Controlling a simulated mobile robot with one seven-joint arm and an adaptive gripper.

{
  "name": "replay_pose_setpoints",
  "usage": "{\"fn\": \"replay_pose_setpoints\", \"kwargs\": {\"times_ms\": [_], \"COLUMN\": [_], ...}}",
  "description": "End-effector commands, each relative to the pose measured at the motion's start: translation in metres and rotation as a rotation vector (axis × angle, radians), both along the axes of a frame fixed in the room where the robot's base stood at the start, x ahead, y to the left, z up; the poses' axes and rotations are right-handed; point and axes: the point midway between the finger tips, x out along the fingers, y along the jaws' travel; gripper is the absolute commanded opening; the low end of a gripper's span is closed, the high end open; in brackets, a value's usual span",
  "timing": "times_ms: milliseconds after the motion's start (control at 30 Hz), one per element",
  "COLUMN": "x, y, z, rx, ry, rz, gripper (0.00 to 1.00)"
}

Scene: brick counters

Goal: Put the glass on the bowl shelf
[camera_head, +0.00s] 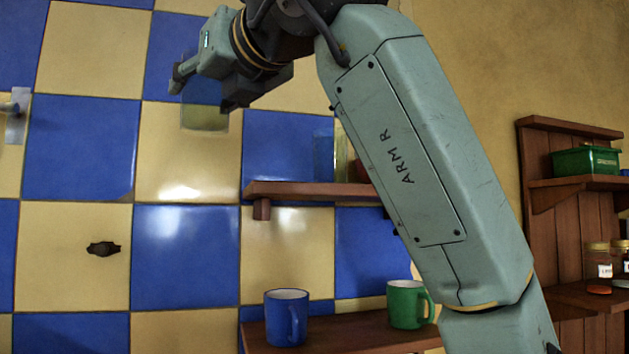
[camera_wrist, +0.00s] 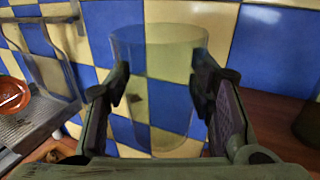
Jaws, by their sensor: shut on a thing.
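My gripper (camera_head: 205,92) is shut on a clear glass (camera_head: 205,118), held up in front of the tiled wall, left of and above the wooden shelf (camera_head: 310,190). In the wrist view my gripper (camera_wrist: 160,92) has one finger on each side of the glass (camera_wrist: 155,62), which looks upright and see-through. A red bowl (camera_head: 362,172) shows on the shelf, partly hidden by my arm.
Another clear glass (camera_head: 322,157) stands on the shelf near the bowl. A blue mug (camera_head: 284,318) and a green mug (camera_head: 405,304) stand on a lower shelf (camera_head: 340,335). A wooden rack with a green box (camera_head: 585,161) and jars is at the right.

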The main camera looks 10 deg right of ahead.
Motion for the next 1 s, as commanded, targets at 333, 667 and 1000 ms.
{"fn": "replay_pose_setpoints", "kwargs": {"times_ms": [333,667,1000], "x": [0.070,0.124,0.129], "y": [-0.048,-0.086,-0.089], "z": [-0.006,-0.011,-0.042], "rx": [0.007,0.004,0.001], "ry": [0.004,0.001,0.001], "rz": [0.000,0.001,0.001], "gripper": [0.16,0.16,0.16]}}
